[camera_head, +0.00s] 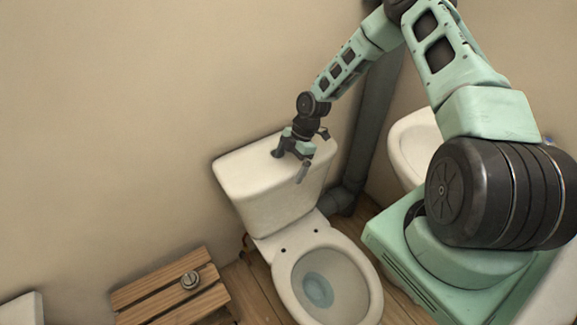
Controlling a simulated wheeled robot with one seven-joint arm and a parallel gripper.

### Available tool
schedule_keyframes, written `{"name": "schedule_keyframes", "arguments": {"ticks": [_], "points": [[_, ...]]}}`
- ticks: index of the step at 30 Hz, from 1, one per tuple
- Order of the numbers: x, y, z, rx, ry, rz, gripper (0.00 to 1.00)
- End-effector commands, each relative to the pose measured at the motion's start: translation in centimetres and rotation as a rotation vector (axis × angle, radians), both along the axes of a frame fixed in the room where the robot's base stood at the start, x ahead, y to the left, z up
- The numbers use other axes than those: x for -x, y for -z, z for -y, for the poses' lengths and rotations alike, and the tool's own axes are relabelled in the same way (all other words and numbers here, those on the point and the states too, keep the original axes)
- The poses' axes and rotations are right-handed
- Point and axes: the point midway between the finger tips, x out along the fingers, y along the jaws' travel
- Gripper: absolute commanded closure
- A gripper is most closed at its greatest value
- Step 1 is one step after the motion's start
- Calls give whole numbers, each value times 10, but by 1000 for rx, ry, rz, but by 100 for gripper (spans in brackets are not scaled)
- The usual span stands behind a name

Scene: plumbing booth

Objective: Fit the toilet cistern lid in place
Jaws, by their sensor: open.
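The white cistern lid (245,168) lies on top of the toilet cistern (275,207) and covers its top. From this view it looks level and lined up with the tank; I cannot tell whether it is fully seated. My gripper (292,165) is open, over the front right part of the lid, with its fingers pointing down and spread. It seems to hold nothing. Whether the fingers touch the lid is unclear. The gripper and wrist hide part of the lid's right side.
The toilet bowl (345,262) is open below the cistern. A slatted wooden stool (150,292) with a small metal part (190,280) stands at the lower left. A dark pipe (372,125) runs up the wall to the right, beside a white basin (412,150).

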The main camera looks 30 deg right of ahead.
Motion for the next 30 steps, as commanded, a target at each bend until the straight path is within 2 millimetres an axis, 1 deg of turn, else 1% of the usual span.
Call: {"name": "schedule_keyframes", "arguments": {"ticks": [5, 12, 18, 21, 24, 30], "points": [[-2, -31, 15, 2, 5, 7, 2], [-2, -85, 36, 2, 4, 8, 2], [-2, -124, 52, 2, 3, 8, 2], [-2, -138, 57, 2, 2, 8, 2], [-2, -148, 61, 1, 2, 8, 2], [-1, -154, 63, 1, 0, 6, 2]]}}
